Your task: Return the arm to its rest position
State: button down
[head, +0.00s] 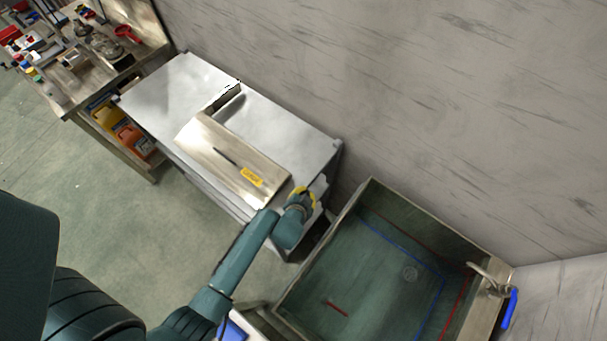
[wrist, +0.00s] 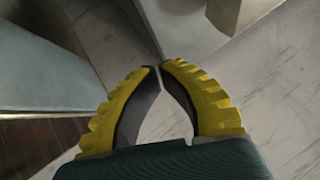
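My teal arm reaches from the lower left in the head view. My gripper (head: 305,193), with yellow fingers, is at the right front corner of a metal-topped bench (head: 165,90). In the wrist view my gripper (wrist: 161,66) has its two ribbed yellow fingers drawn together at the tips. The space between the fingers holds nothing. The arm's base end is partly cut off by the frame.
A large sink basin (head: 385,275) with a tap (head: 485,285) stands just right of my gripper. A metal panel with a yellow label (head: 252,177) lies on the bench. A cluttered wooden workbench (head: 75,90) is at the upper left. Open floor (head: 120,215) lies left of my arm.

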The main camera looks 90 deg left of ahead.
jog(key=v, duration=0.6)
jog(key=shift+r, duration=0.1)
